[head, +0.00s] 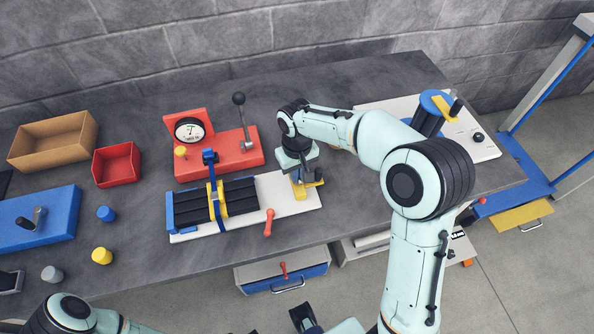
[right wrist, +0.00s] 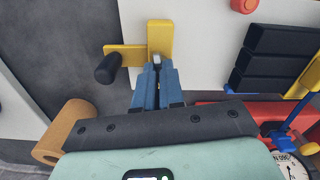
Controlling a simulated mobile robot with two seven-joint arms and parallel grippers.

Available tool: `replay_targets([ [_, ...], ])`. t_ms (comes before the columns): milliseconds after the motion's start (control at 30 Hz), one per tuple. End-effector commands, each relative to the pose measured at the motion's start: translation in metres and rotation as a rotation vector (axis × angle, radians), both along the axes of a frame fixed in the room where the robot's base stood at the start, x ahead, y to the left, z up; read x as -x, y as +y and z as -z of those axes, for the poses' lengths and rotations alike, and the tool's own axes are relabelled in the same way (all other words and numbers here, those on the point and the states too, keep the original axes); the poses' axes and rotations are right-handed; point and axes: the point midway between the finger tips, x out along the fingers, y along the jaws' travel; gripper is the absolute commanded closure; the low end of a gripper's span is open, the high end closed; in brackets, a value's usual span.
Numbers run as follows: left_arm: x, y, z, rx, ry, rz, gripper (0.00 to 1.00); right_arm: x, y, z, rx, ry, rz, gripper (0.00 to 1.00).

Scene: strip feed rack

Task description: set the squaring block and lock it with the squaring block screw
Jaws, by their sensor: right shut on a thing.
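The squaring block is a yellow L-shaped piece (head: 309,188) at the right end of the white plate, beside the black ribbed feed bed (head: 240,198). In the right wrist view it (right wrist: 159,34) lies on the white plate. A black knob (right wrist: 108,68), which looks like the squaring block screw, stands at the end of its left arm. My right gripper (right wrist: 158,72) is shut on the block's near part, and the fingertips hide the grip. My left arm (head: 70,310) enters at the lower left; its gripper is not visible.
A red base with a dial gauge (head: 189,130) and a lever (head: 242,115) stands behind the bed. A red handle (head: 268,222) lies at the plate's front. Bins (head: 116,164) and blue and yellow knobs (head: 102,256) are at the left. The bench's front strip is fairly clear.

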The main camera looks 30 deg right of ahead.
Motion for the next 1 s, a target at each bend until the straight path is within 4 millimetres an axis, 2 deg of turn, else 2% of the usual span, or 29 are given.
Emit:
replay_targets([
  [300,-0.0005,0.0000,-0.0015,0.000,0.000,0.000,0.66,-0.0017,0.0000,-0.0027,-0.001,-0.008,0.083,1.00],
  [733,-0.0005,0.0000,-0.0015,0.000,0.000,0.000,0.66,-0.0020,0.0000,-0.0028,0.000,-0.009,0.090,1.00],
  [800,-0.0005,0.0000,-0.0015,0.000,0.000,0.000,0.66,-0.0018,0.0001,-0.0026,-0.001,-0.008,0.089,0.72],
  [833,-0.0005,0.0000,-0.0015,0.000,0.000,0.000,0.66,-0.0017,0.0001,-0.0025,-0.001,-0.008,0.089,0.66],
  [1000,-0.0004,0.0000,-0.0014,0.000,0.000,0.000,0.66,-0.0010,0.0002,-0.0014,-0.001,-0.005,0.089,0.66],
])
